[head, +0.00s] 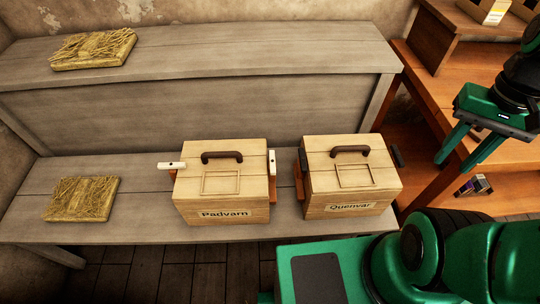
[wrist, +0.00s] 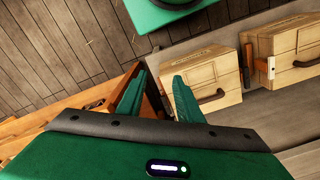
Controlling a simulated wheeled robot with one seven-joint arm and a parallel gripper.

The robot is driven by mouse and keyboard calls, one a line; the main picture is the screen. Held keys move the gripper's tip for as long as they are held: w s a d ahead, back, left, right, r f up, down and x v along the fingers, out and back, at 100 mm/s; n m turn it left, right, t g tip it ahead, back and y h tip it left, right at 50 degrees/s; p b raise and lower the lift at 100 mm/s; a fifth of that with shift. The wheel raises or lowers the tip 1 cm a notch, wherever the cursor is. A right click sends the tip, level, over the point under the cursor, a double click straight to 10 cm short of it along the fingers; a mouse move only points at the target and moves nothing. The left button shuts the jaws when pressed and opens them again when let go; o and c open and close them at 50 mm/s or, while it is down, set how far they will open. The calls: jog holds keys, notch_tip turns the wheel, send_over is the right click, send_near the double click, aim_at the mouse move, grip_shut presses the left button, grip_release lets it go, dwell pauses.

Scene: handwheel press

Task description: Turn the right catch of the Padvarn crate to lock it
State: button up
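The Padvarn crate (head: 222,205) is a pale wooden box with a closed lid and dark handle, on the lower bench. Its right catch (head: 272,162) is a white lever standing upright on the right side, facing the gap between the crates. Its left catch (head: 171,165) is a white lever sticking out sideways. In the wrist view the Padvarn crate (wrist: 290,42) is at the upper right, with the white right catch (wrist: 271,67) on its near side. My gripper (head: 458,160) is open and empty, well to the right of both crates; its fingers also show in the wrist view (wrist: 157,90).
The Quenvar crate (head: 350,195) stands close to the right of the Padvarn crate, with dark catches, leaving a narrow gap. A wooden shelf table (head: 425,85) is at the right, near my gripper. Straw-covered blocks (head: 80,198) lie to the left. Space above the crates is clear.

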jog(key=w+a+n, duration=0.2)
jog(key=w+a, duration=0.3)
jog(key=w, duration=0.4)
jog(key=n, duration=0.4)
send_over(273, 160)
notch_tip(273, 160, down, 12)
notch_tip(273, 160, down, 10)
jog(key=shift+s+f, duration=0.1)
jog(key=shift+f, duration=0.15)
grip_shut()
